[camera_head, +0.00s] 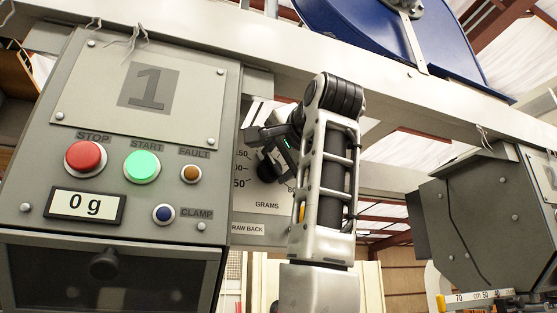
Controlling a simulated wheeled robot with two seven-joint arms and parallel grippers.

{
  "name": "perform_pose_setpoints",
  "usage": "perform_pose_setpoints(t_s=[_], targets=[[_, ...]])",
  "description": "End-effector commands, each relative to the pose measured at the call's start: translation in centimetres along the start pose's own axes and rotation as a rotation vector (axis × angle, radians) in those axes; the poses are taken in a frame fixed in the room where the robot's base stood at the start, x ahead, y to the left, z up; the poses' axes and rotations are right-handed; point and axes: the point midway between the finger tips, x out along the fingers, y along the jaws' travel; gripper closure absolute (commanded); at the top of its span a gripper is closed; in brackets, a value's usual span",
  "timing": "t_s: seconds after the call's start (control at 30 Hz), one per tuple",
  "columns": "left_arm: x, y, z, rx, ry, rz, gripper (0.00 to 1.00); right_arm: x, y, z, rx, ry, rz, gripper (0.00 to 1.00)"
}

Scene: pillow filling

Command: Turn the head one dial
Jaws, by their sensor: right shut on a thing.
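The head one control box (147,140), marked with a large 1, fills the left of the head view. Its dial (266,170) is a dark knob on a white scale plate (250,200) labelled GRAMS, on the right side of the box. My right arm rises in front of the plate, and my right gripper (277,152) is shut on the dial. The gripper and arm hide part of the dial and the right side of its scale. My left gripper is not in view.
The box carries a red STOP button (86,157), a lit green START button (142,166), a FAULT lamp (191,174), a blue CLAMP button (163,213) and a display (86,205) reading 0 g. A grey box (480,210) stands right. A beam (230,40) runs overhead.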

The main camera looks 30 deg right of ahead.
Motion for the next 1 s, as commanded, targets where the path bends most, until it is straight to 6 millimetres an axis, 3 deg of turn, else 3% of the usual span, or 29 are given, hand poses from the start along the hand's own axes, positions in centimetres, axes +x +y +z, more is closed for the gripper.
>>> perform_pose_setpoints(t_s=[0.57,0.6,0.67,1.0], targets=[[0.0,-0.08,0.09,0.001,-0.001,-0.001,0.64,-0.02,0.04,-0.04,0.035,0.002,0.001,0.76],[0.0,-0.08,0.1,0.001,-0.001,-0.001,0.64,-0.02,0.04,-0.04,0.035,0.002,0.001,0.5],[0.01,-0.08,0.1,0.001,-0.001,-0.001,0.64,-0.02,0.04,-0.04,0.035,0.002,0.001,0.33],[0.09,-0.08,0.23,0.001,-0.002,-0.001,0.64,-0.23,0.05,-0.01,0.034,0.001,0.0,0.31]])
